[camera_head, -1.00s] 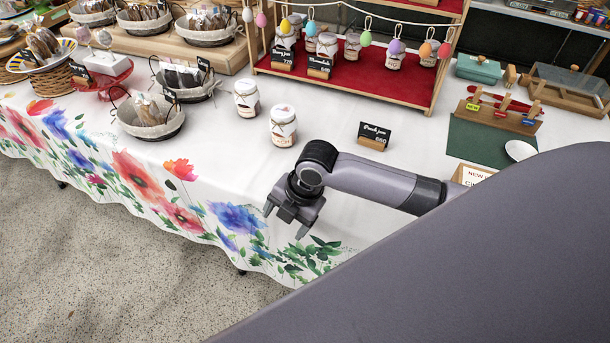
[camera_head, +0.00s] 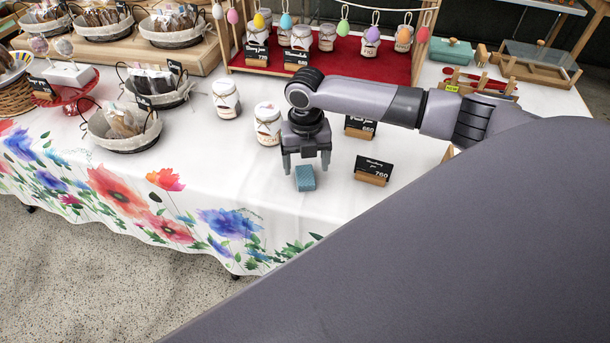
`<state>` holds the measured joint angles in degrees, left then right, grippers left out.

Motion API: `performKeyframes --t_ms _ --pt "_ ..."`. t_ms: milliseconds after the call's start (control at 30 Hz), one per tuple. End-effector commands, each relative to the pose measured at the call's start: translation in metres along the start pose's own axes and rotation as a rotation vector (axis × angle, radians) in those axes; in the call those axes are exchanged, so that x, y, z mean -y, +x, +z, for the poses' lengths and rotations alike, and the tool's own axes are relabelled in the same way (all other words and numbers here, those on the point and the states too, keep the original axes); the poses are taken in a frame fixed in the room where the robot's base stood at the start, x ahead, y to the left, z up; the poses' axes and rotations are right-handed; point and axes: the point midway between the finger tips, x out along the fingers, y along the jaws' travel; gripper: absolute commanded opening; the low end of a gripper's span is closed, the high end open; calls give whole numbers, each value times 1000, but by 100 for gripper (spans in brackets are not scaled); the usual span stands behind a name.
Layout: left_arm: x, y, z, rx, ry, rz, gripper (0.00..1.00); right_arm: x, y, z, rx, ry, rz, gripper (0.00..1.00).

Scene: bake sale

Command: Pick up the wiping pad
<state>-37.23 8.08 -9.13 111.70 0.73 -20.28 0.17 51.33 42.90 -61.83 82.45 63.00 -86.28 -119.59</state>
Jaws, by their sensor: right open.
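The wiping pad (camera_head: 304,179) is a small blue block on the white tablecloth, near the front of the table. My right gripper (camera_head: 306,170) points down right above it. The gripper is open, with one finger on the left of the pad and the other on the right. I cannot tell whether the fingers touch the pad. My left gripper does not show.
Two lidded jars (camera_head: 267,124) stand just left of my right gripper. A black price sign (camera_head: 373,168) is close on the right, with another sign (camera_head: 360,127) behind it. A wire basket (camera_head: 122,128) stands farther left. The cloth in front is clear.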

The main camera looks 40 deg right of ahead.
Motion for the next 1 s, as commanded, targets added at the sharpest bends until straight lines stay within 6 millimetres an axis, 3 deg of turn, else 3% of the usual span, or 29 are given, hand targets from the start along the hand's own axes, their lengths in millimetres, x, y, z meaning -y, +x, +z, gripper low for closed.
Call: performKeyframes --t_ms 200,467,667,733,767,1000 --pt "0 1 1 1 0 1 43 -1 28 0 -1 1 0 78" --pt "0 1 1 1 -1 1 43 -1 30 0 1 0 1 78" --pt "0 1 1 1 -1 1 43 -1 30 0 1 0 1 18" --pt "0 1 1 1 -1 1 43 -1 30 0 1 0 1 18" --pt "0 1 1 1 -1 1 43 -1 30 0 1 0 1 14" --pt "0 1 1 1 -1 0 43 -1 28 0 1 0 1 14"
